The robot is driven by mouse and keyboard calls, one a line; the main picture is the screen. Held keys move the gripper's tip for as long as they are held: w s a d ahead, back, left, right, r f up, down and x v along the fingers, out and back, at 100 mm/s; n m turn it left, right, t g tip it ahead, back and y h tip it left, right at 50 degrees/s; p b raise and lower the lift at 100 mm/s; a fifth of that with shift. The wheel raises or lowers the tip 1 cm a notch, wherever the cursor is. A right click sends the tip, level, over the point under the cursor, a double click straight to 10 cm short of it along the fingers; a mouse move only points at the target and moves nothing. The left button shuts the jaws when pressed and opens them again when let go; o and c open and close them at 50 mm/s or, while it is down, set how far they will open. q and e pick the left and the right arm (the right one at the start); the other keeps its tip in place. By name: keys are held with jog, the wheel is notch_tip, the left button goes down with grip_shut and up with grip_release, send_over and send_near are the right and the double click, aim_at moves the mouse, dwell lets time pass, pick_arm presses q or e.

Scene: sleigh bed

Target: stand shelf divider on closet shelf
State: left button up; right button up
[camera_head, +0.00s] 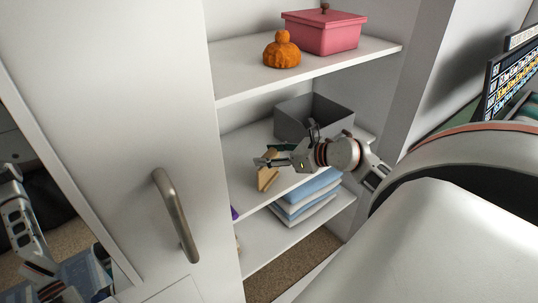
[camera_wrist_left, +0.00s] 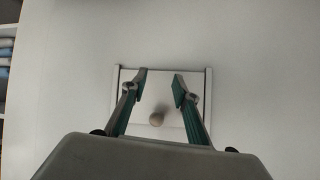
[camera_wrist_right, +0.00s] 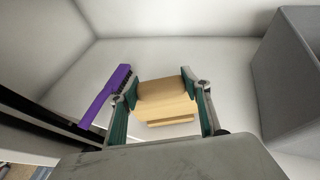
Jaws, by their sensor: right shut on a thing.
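The shelf divider appears to be the tan wooden piece (camera_head: 267,180) at the middle closet shelf (camera_head: 238,172). My right gripper (camera_head: 268,161) is shut on it. In the right wrist view the divider (camera_wrist_right: 163,94) lies between the two green-padded fingers of the gripper (camera_wrist_right: 162,104), with a stepped lower edge. The pale shelf (camera_wrist_right: 220,72) shows behind it; I cannot tell whether the divider touches the shelf. In the left wrist view my left gripper (camera_wrist_left: 162,84) is open and empty, in front of a pale panel with a round knob (camera_wrist_left: 156,119).
A grey bin (camera_head: 292,122) stands on the middle shelf beside my right gripper. A purple comb-like thing (camera_wrist_right: 104,95) is left of the divider. Folded blue cloths (camera_head: 305,203) lie below. An orange ornament (camera_head: 281,52) and pink box (camera_head: 322,35) stand above. A door handle (camera_head: 176,215) is at left.

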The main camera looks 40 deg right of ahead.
jog(key=shift+f, duration=0.15)
jog(key=o, duration=1.5)
jog(key=shift+c, duration=0.2)
jog(key=shift+r, duration=0.25)
jog(key=shift+s+d, duration=0.1)
jog(key=shift+s, duration=0.2)
jog(key=v, duration=1.1)
jog(key=shift+s+b, duration=0.15)
jog(key=shift+b, duration=0.2)
jog(key=shift+r, duration=0.1)
